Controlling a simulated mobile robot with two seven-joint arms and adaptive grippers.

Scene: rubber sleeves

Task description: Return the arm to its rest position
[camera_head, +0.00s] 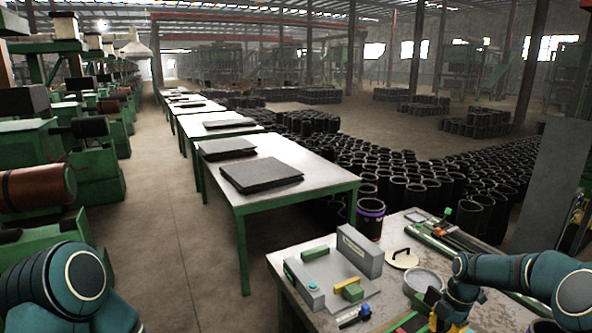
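My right arm (520,272) reaches in from the right over the near workbench (290,262), bent downward. Its gripper (440,315) is small and dark at the bottom edge, low over the bench's front part. Its fingers are partly hidden, so I cannot tell whether they are open or holding anything. My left arm (75,280) shows only as a rounded teal link at the bottom left. Its gripper is out of view. A black rubber sleeve with a purple band (370,218) stands upright at the bench's far edge.
A grey block-shaped fixture (360,250) with green parts and a round metal dish (425,280) are on the bench near my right arm. Many black sleeves (420,180) cover the floor behind. A long table (270,160) carries dark sheets (260,174). The left aisle floor is clear.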

